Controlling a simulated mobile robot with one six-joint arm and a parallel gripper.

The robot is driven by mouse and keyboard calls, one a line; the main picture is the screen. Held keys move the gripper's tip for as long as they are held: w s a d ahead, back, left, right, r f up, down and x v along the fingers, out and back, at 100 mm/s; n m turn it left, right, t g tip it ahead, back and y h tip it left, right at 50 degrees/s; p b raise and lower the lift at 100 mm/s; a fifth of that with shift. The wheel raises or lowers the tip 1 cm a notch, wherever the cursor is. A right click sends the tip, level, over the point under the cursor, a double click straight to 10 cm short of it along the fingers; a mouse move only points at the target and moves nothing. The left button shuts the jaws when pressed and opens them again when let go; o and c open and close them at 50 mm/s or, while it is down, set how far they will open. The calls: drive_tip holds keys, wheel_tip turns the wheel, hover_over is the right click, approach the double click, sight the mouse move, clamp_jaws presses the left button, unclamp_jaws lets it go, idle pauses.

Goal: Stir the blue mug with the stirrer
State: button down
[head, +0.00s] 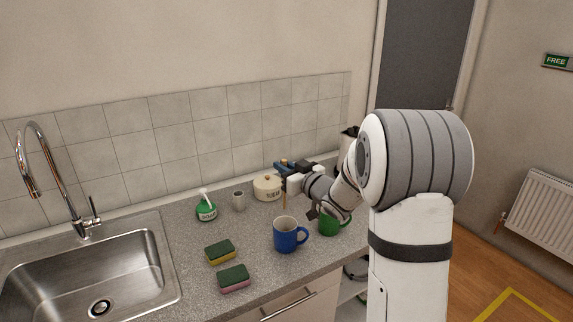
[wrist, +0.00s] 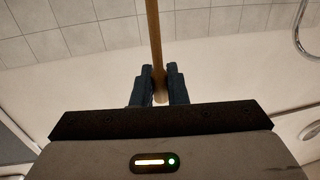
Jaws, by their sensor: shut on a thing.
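The blue mug (head: 285,238) stands upright on the counter near its front edge, handle to the right. My gripper (head: 284,168) is above and slightly behind it in the head view. Its dark blue fingers are shut on the stirrer, a thin wooden stick (head: 284,199). In the wrist view the stirrer (wrist: 154,35) runs between the two fingertips (wrist: 160,85). In the head view it hangs down toward the mug's mouth. I cannot tell whether its lower end is inside the mug or behind it.
A green mug (head: 328,226) stands right of the blue mug, partly under my arm. Two sponges (head: 219,252) (head: 234,279) lie left, before the sink (head: 150,295).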

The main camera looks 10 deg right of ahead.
drive_tip(key=shift+d+f+b, duration=0.1)
drive_tip(key=shift+f+b, duration=1.35)
drive_tip(key=shift+f, duration=1.1)
wheel_tip(320, 180, down, 9)
drive_tip(key=b, duration=0.8)
